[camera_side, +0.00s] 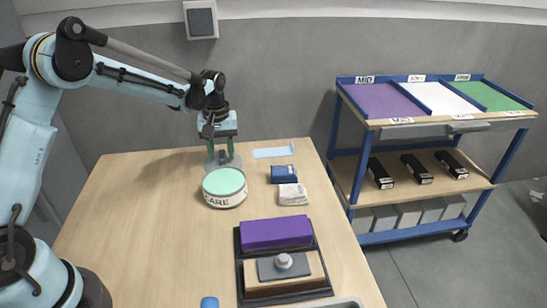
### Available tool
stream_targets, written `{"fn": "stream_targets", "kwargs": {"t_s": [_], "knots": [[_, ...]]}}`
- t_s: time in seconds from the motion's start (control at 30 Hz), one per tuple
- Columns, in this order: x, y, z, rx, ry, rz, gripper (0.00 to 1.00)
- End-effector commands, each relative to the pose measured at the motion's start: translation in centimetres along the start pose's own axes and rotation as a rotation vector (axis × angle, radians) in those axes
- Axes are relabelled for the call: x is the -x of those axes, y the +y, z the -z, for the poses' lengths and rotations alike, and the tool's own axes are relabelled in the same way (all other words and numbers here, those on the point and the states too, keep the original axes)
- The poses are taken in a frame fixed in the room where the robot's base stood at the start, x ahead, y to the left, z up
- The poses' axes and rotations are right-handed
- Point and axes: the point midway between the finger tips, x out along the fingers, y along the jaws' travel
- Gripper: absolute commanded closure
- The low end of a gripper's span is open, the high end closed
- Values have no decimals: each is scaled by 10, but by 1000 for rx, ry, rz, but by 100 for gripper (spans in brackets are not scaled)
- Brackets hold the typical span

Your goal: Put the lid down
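A grey, see-through-looking disc that looks like the lid (234,163) is just behind a round tin marked "CARE" (224,199). The tin is pale with a mint-green top and stands upright on the table. My gripper (221,155) points down over the disc, with its dark green fingers apart on either side of a small upright piece at the disc's middle. I cannot tell whether the fingers touch that piece, or whether the disc rests on the table or hangs just above it. The tin's top hides the disc's near edge.
A blue box (284,174), a white packet (293,194) and a light blue strip (273,151) lie right of the tin. A black tray (239,270) in front holds a purple block and a knobbed grey plate. A blue-framed cart (350,226) stands right. The table's left is clear.

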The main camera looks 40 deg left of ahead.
Motion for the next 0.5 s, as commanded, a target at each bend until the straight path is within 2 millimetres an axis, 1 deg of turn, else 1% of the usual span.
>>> {"fn": "stream_targets", "kwargs": {"t_s": [0.27, 0.37, 0.47, 0.5], "knots": [[3, 0, 0, 0, 0, 0, 57], [11, 0, 0, 0, 0, 0, 57], [28, 0, 0, 0, 0, 0, 57], [36, 0, 0, 0, 0, 0, 57]]}}
